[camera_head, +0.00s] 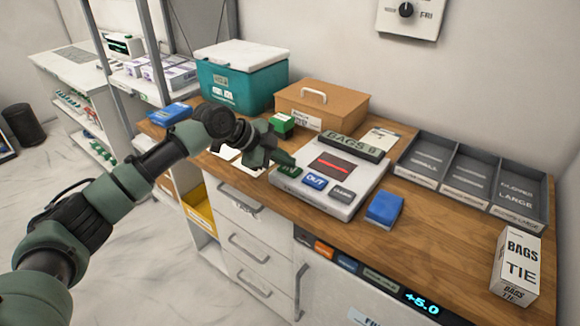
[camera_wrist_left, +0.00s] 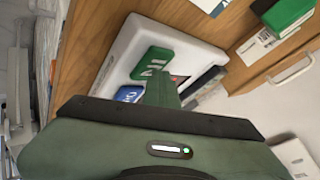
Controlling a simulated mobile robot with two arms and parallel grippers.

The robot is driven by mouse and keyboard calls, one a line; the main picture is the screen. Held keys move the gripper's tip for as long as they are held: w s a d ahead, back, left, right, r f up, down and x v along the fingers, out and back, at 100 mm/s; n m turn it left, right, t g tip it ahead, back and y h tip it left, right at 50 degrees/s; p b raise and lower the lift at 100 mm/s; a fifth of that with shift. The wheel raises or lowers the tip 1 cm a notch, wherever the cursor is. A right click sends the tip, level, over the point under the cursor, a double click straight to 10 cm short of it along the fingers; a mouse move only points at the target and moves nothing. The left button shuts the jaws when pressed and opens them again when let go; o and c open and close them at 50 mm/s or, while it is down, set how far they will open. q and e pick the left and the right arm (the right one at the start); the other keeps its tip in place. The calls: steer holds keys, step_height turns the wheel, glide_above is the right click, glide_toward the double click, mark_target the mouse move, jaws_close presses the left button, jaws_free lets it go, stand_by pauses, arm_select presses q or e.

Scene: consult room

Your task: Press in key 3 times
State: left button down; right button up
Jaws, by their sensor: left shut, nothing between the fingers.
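The white counter device (camera_head: 345,203) stands on the wooden counter, with a sign reading "BAGS 8" (camera_head: 346,146) at its back. Its front row holds the green IN key (camera_head: 289,171), the blue OUT key (camera_head: 315,181) and a grey key (camera_head: 342,193). My left gripper (camera_head: 284,158) is shut and empty, with its tip just over the green key, partly covering it. In the left wrist view the tip (camera_wrist_left: 162,88) points beside the green key (camera_wrist_left: 152,62); I cannot tell whether it touches. The blue key (camera_wrist_left: 129,93) is partly hidden there. My right gripper is not in view.
A blue block (camera_head: 384,208) lies right of the device. A grey divided tray (camera_head: 470,175) and a "BAGS TIE" box (camera_head: 517,266) stand further right. A brown box (camera_head: 321,105), a teal cooler (camera_head: 240,78) and a small green box (camera_head: 281,124) stand behind.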

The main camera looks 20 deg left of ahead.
mark_target(286, 170)
arm_select(q)
steer(key=shift+r+p, duration=0.45)
steer(key=shift+r, duration=0.2)
steer(key=shift+r, duration=0.1)
step_height(286, 170, up, 5)
steer(key=p, duration=0.4)
steer(key=shift+p, duration=0.35)
steer(key=shift+a, duration=0.1)
